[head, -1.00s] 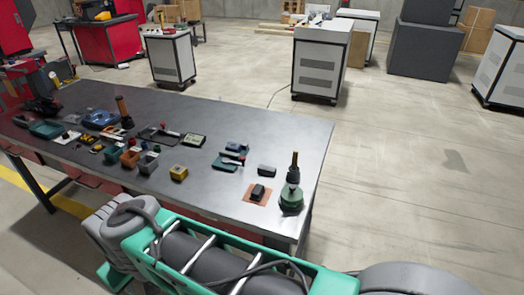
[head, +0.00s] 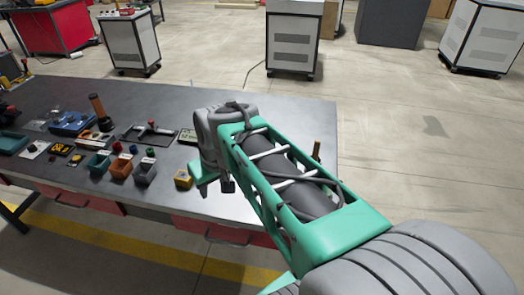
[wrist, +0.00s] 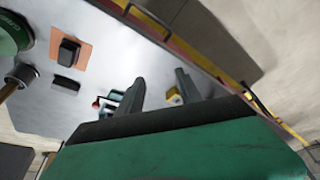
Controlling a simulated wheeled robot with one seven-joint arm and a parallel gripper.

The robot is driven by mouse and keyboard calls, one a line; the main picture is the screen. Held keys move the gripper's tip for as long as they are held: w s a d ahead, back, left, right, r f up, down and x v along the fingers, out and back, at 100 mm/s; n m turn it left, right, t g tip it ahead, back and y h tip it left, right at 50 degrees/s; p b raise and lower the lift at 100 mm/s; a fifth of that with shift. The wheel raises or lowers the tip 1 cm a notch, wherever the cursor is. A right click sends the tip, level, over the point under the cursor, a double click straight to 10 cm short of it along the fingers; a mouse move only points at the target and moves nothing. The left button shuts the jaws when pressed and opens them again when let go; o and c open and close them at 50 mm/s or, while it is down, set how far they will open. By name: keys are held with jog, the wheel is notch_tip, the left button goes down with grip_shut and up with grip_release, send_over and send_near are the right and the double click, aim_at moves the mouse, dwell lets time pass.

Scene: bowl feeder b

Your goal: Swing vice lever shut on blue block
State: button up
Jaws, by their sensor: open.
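In the wrist view, a small fixture with blue-teal parts (wrist: 115,97) and a lever with a red ball knob (wrist: 97,103) lies on the bench. It looks like the vice. One finger of my gripper (wrist: 160,82) partly covers it, so I cannot make out the blue block or how far the lever is swung. My gripper is open and empty, its fingers apart above the bench. In the head view my arm hides the vice.
A yellow block (wrist: 174,96) shows near the right finger. An orange mat (wrist: 84,56) with a dark block, a grey block (wrist: 66,85) and a green round base (wrist: 8,38) lie left.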

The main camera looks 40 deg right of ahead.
jog(key=w+d+f+b, duration=0.1)
jog(key=w+d, duration=0.4)
jog(key=d, duration=0.6)
jog(key=w+d+f+b, duration=0.15)
jog(key=w+d, duration=0.25)
jog(key=d, duration=0.7)
jog(key=shift+m+t, duration=0.3)
jog(key=shift+t, duration=0.1)
jog(key=x, duration=0.7)
jog(key=shift+w+a+r, duration=0.1)
jog(key=shift+w, duration=0.05)
grip_shut()
